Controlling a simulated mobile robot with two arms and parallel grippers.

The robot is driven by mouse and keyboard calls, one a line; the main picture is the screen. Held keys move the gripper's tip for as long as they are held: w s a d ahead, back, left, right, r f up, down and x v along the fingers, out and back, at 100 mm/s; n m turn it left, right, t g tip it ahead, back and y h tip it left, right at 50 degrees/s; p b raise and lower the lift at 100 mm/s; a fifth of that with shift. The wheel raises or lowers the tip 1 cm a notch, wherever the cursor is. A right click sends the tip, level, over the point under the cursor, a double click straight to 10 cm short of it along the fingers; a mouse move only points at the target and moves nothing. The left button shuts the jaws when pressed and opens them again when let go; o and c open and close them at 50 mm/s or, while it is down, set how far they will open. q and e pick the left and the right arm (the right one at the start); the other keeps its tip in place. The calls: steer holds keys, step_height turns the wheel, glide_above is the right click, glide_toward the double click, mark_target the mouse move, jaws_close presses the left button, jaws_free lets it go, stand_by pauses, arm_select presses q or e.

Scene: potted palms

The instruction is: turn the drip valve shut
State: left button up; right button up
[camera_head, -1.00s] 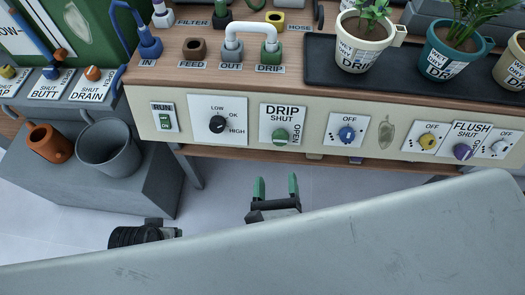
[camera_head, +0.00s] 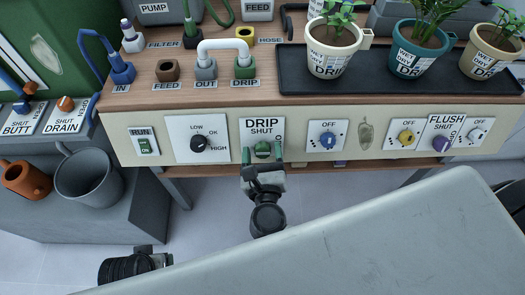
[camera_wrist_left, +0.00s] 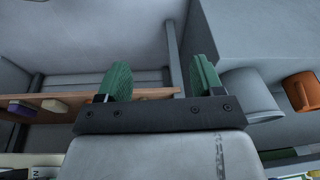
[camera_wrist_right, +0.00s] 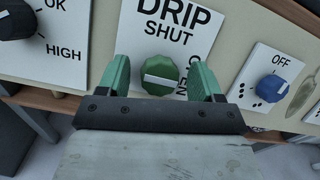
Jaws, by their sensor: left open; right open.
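The drip valve is a green knob (camera_head: 262,149) on a white DRIP plate (camera_head: 264,124) on the front panel. In the right wrist view the knob (camera_wrist_right: 160,76) has a white bar lying nearly level, across toward OPEN at the right; SHUT is printed above. My right gripper (camera_head: 262,157) is open, with one green finger on each side of the knob. In the right wrist view gaps show between the knob and both fingers (camera_wrist_right: 163,84). My left gripper (camera_wrist_left: 160,82) is open and empty in its own wrist view, away from the panel.
A black-and-white dial (camera_head: 199,144) is left of the DRIP plate, and a blue OFF knob (camera_head: 328,140) is right of it. Potted plants stand on a dark tray (camera_head: 295,83) above. A grey bucket (camera_head: 88,178) stands at the left.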

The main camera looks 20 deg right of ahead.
steer(key=c, duration=0.8)
steer(key=shift+c, duration=0.5)
